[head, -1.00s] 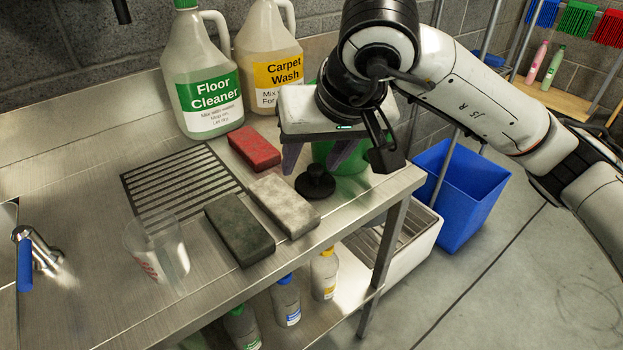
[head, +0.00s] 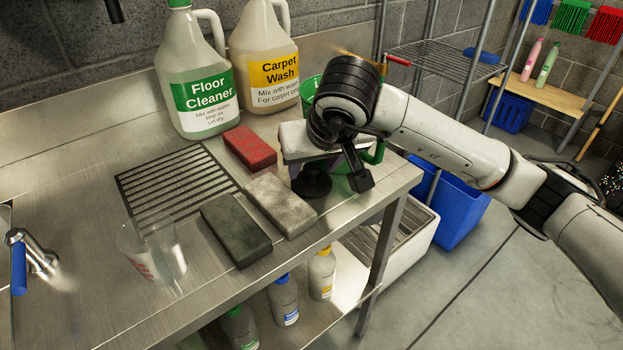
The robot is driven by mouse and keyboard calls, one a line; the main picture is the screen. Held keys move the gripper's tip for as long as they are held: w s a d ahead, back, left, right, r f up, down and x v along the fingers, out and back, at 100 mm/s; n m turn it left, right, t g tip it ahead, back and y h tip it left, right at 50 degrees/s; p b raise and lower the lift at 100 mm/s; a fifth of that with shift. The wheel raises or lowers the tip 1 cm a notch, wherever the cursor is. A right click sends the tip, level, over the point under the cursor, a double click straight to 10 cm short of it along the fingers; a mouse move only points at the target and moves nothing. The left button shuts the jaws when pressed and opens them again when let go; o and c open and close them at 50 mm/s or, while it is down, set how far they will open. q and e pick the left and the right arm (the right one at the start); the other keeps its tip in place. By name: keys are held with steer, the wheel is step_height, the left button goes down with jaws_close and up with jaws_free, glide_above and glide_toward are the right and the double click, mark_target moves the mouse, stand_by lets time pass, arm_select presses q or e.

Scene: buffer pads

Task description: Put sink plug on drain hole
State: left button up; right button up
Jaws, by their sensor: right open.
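The black round sink plug (head: 313,183) sits on the steel counter near its right end, just right of the grey-white pad. My right gripper (head: 316,172) is low over the plug, and its body hides the plug's knob and most of the fingers. The gripper is open; I cannot tell whether the fingers touch the plug. The sink (head: 5,216) shows only as an edge at the far left, beside a tap (head: 30,252) with a blue handle. The drain hole is not visible. My left gripper is not in view.
A red pad (head: 250,148), a grey-white pad (head: 281,205) and a dark grey pad (head: 236,230) lie left of the plug. A clear cup (head: 152,252) stands nearer the sink. Two big jugs, Floor Cleaner (head: 193,75) and Carpet Wash (head: 264,60), stand behind, with a green container (head: 309,92).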

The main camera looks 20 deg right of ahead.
jaws_close()
steer(key=shift+r, duration=0.1)
